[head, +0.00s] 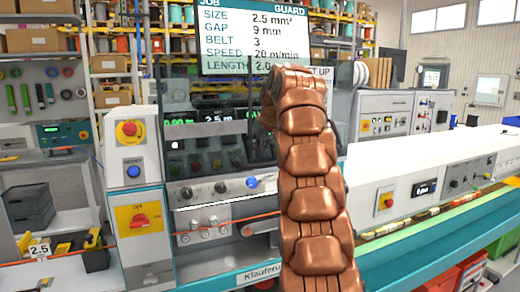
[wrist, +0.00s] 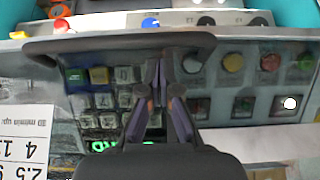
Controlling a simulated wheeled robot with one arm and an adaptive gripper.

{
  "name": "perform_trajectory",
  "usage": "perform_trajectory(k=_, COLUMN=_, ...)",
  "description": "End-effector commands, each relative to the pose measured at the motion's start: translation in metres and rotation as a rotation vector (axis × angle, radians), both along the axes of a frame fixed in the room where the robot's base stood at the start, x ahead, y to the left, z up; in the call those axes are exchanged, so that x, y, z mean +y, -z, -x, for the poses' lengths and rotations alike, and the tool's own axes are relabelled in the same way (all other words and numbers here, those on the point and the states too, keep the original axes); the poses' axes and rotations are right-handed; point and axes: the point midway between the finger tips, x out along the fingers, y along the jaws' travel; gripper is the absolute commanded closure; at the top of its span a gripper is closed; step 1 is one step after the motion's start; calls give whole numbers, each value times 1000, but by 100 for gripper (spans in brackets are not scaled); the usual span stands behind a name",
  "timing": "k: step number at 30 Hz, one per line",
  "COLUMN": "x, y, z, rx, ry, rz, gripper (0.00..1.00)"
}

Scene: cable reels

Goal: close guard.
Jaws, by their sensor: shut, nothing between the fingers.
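The guard is a tinted clear pane (head: 205,100) on the front of the cable machine in the head view. Buttons and green readouts show through it. In the wrist view a dark curved bar (wrist: 100,44), which looks like the guard's handle, runs across above the keypad. My gripper (wrist: 160,68) is shut and empty, its fingertips close to the bar. I cannot tell whether they touch it. In the head view my copper arm reaches up to the machine and hides part of the pane; the gripper itself is hard to make out there.
A monitor (head: 265,35) above the machine shows job values and the word GUARD. A red emergency button (head: 129,129) and a red switch (head: 140,220) sit left of the pane. An orange cable runs across the front. A long bench unit (head: 440,175) extends right.

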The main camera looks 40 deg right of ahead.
Motion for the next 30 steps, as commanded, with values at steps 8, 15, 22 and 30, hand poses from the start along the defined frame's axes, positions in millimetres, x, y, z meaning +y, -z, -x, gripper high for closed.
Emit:
perform_trajectory(k=8, x=1, y=8, z=2, rx=1, ry=3, rz=0, gripper=100)
perform_trajectory(k=15, x=0, y=11, z=3, rx=0, ry=5, rz=2, gripper=100)
perform_trajectory(k=22, x=0, y=11, z=3, rx=-2, ry=4, rz=1, gripper=100)
perform_trajectory(k=30, x=1, y=15, z=3, rx=-1, ry=4, rz=1, gripper=100)
